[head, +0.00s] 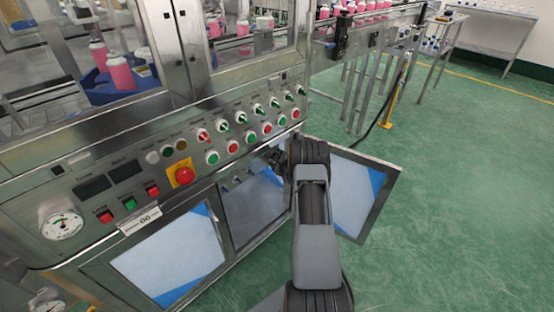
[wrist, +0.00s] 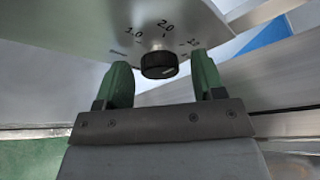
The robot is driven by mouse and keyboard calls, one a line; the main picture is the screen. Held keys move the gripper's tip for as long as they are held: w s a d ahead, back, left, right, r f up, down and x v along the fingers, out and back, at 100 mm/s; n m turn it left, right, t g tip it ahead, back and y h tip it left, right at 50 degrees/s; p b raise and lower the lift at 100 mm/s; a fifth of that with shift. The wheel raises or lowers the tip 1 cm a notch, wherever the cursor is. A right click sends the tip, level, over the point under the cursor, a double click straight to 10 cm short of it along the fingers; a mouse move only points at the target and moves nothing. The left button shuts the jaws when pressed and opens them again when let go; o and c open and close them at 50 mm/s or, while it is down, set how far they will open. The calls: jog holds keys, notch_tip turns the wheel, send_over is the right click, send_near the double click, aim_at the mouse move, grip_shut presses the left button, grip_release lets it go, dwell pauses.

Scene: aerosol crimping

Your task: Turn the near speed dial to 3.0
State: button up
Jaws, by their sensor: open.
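A black speed dial (wrist: 157,65) sits on a grey metal plate (wrist: 75,25) in the wrist view. The plate is marked 1.0, 2.0 and a third number partly cut off by the right finger, too unclear to read. My gripper (wrist: 159,61) is open, with one green finger to each side of the dial. A gap shows between each finger and the dial, and whether either touches it is unclear. The dial's pointer setting is hard to read. In the head view my arm reaches into the open cabinet (head: 250,207), and my gripper is hidden there.
The cabinet door (head: 357,195) stands open to the right of my arm. Above the opening is the control panel (head: 110,160) with a red emergency button (head: 183,175) and several switches. Green floor (head: 450,200) is clear to the right.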

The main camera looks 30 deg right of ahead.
jog(key=c, duration=0.9)
jog(key=shift+d+r+m+g+y+b, duration=0.1)
jog(key=shift+m+g+y+b, duration=0.35)
jog(key=shift+m+y, duration=1.15)
jog(key=shift+m+h, duration=0.3)
jog(key=shift+m, duration=0.3)
jog(key=o, duration=0.9)
